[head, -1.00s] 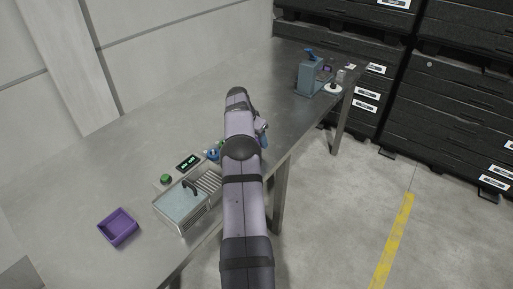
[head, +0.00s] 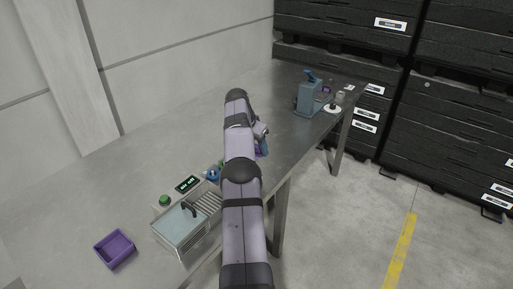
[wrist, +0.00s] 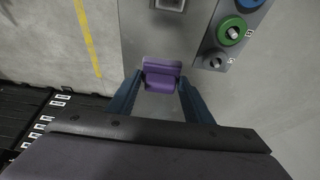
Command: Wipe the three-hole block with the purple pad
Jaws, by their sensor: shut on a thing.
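In the wrist view my gripper (wrist: 159,80) has two blue fingers, one on each side of the purple pad (wrist: 162,75), and is shut on it. The pad is over the grey metal bench. In the head view my arm hides most of the gripper; only a bit of blue and purple shows to the right of the arm. I cannot pick out the three-hole block for sure. A grey metal piece with a dark opening (wrist: 170,4) is cut off at the top edge of the wrist view.
The bench (head: 150,160) holds a purple tray (head: 115,248), a glass-lidded washer box (head: 180,230), a green button (head: 164,200) and a small display (head: 188,184). A blue-grey device (head: 308,97) stands at the far end.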

